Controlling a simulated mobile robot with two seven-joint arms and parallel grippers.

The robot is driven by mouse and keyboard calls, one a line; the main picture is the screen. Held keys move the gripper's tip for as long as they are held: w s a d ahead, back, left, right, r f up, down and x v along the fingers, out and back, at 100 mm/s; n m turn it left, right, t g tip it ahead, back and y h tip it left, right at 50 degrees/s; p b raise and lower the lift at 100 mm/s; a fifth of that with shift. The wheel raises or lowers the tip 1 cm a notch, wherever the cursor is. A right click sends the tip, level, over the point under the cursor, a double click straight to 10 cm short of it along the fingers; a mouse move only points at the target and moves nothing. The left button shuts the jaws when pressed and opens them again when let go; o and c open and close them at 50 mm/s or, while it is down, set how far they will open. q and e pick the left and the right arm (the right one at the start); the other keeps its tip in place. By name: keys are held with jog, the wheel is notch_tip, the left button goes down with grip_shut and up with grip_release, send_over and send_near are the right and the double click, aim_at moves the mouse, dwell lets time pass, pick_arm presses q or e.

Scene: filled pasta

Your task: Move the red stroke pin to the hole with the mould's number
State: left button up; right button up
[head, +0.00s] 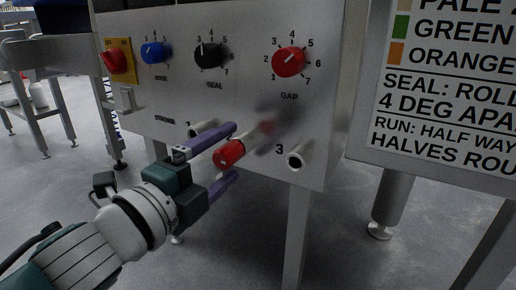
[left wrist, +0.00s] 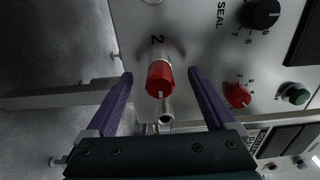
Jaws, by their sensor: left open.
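The red stroke pin (head: 229,153) sits at the panel's middle hole, its red end facing out; it also shows in the left wrist view (left wrist: 160,78), beside a printed 2. My left gripper (head: 234,150) is open. Its purple fingers lie on either side of the pin, with gaps visible in the left wrist view (left wrist: 159,76). An empty tube-like hole (head: 298,158) marked 3 is to the right of the pin. Another tube-like hole (head: 200,129) is to its left, partly behind a finger. How deep the pin sits is hidden. My right gripper is not in view.
The grey machine panel (head: 240,95) carries blue (head: 153,52), black (head: 208,55) and red (head: 289,61) knobs above the holes. A red switch (head: 116,60) is at the far left. A printed sign (head: 440,100) stands close on the right. Floor below the panel is open between metal legs.

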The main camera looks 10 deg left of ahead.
pick_arm(q)
jog(key=shift+s+a+p, duration=0.25)
jog(key=shift+s+p, duration=0.1)
jog(key=shift+s, duration=0.2)
jog(key=shift+p+v, duration=0.7)
jog(key=shift+v, duration=2.2)
